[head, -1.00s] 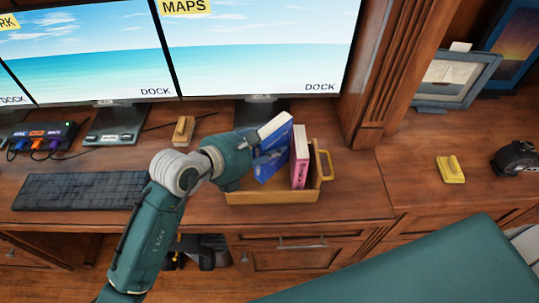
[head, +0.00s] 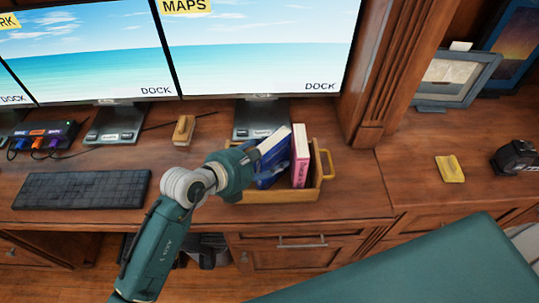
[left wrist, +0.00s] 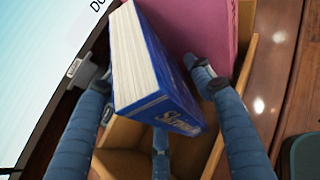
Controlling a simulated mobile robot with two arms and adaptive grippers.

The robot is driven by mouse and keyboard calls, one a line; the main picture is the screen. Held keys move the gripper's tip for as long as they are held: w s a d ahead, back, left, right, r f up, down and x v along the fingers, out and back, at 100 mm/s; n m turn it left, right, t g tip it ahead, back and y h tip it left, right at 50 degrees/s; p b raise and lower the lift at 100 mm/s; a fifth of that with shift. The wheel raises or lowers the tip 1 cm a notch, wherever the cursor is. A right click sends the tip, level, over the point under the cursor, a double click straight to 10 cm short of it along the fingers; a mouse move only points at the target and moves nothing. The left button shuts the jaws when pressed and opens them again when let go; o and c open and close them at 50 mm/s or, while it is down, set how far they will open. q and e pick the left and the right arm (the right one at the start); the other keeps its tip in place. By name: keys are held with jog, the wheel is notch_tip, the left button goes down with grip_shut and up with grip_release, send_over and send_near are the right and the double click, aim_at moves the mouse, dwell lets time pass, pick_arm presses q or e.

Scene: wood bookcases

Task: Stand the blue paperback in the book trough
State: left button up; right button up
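The blue paperback (head: 274,152) is in the wooden book trough (head: 283,197), leaning, with its white page edges up. In the left wrist view the blue paperback (left wrist: 165,75) lies between the spread fingers of my left gripper (left wrist: 150,85), with a visible gap at the right finger. That gripper also shows in the head view (head: 250,168), over the trough's left side, its fingers partly hidden. A pink book (head: 301,157) stands upright in the trough, right of the blue one. The blue book's lower end is hidden in the head view. My right gripper is not in view.
A monitor stand (head: 262,118) is close behind the trough. A keyboard (head: 82,190) lies to the left and a wooden block-like item (head: 184,130) behind my arm. A wood pillar (head: 378,95) rises to the right.

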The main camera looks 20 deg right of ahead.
pick_arm(q)
jog(key=b+v, duration=0.1)
jog(key=v, duration=1.1)
jog(key=shift+r, duration=0.15)
